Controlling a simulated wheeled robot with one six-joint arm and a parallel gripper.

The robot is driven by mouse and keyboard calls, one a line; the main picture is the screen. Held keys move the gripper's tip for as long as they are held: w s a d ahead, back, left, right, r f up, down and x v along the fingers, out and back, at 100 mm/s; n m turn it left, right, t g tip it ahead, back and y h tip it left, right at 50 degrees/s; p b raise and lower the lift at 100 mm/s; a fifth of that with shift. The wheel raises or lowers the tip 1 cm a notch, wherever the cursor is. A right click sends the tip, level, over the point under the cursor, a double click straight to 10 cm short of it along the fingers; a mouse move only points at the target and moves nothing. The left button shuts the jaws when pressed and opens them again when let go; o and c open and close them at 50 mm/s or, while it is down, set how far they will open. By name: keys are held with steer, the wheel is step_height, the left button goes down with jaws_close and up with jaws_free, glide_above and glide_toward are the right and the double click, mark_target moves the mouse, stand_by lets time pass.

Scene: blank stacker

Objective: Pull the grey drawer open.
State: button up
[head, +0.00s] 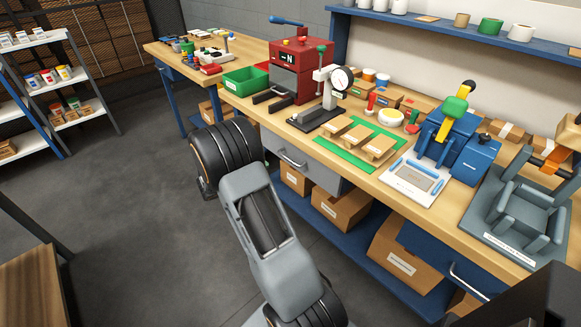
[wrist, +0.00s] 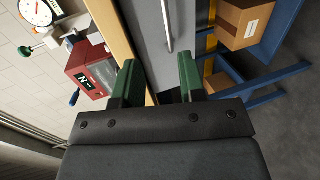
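The grey drawer (head: 318,174) is set under the front edge of the wooden bench, with a light metal bar handle (head: 291,158) on its face. Its face looks flush under the bench top, so it appears closed. In the wrist view the grey drawer face (wrist: 190,50) and bar handle (wrist: 167,28) lie ahead of my gripper (wrist: 158,76). The two green fingers are spread apart with nothing between them. The handle lies beyond the fingertips, within the width of the gap, and appears apart from them. In the head view my arm hides the gripper.
Cardboard boxes (head: 342,205) sit on the blue lower shelf. A blue drawer (head: 425,245) is at the right. The floor at left (head: 120,210) is clear.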

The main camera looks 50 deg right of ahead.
mark_target(290, 160)
steer(key=shift+t+h, duration=0.3)
steer(key=x, duration=0.5)
steer(key=f+x, duration=0.1)
steer(key=x, duration=0.4)
steer(key=w+x, duration=0.1)
steer(key=x, duration=0.4)
steer(key=shift+a+f, duration=0.1)
steer(key=shift+f, duration=0.25)
steer(key=shift+c, duration=0.3)
jaws_close()
